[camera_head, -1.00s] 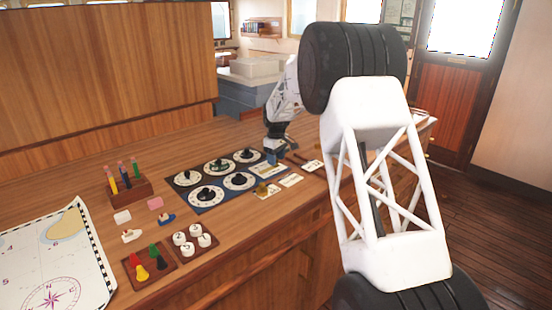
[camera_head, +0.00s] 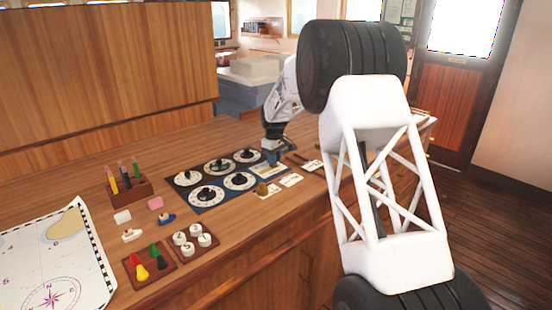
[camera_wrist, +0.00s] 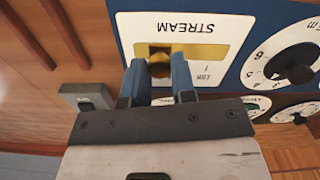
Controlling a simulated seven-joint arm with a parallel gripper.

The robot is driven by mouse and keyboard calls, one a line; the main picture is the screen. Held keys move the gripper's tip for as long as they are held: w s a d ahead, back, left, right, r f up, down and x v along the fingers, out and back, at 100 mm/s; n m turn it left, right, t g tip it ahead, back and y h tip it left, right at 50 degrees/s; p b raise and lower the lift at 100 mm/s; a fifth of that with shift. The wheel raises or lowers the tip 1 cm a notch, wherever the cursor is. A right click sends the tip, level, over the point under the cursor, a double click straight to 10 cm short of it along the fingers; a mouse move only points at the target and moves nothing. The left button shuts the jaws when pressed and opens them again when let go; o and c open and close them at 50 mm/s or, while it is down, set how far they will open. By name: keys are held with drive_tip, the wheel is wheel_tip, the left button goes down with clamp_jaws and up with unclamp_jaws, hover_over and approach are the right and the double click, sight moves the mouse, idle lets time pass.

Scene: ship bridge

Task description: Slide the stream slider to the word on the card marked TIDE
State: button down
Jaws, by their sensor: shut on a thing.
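The stream slider's white plate (camera_wrist: 228,50), lettered STREAM, appears upside down in the wrist view. It has a yellow slot with a dark brass knob (camera_wrist: 160,66) in it. My gripper (camera_wrist: 160,75) has its blue fingers on either side of the knob, shut on it. A small word below the slot is too small to read surely. In the head view my gripper (camera_head: 273,158) is down at the right end of the blue dial panel (camera_head: 217,198) and partly hides the slider. Pale cards lie near it (camera_head: 291,180); their words, including TIDE, are unreadable.
Several round dials (camera_head: 206,194) fill the panel beside the slider. A small brass object (camera_head: 262,187) stands by the front cards. A grey block (camera_wrist: 88,97) lies near my fingers. Pegs, tokens and a chart (camera_head: 50,265) occupy the desk's left.

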sight(263, 172)
drive_tip(key=shift+s+a, duration=2.05)
drive_tip(key=shift+s, duration=0.05)
drive_tip(key=c, duration=0.9)
unclamp_jaws()
drive_tip(key=shift+r, duration=0.15)
drive_tip(key=shift+r, duration=3.8)
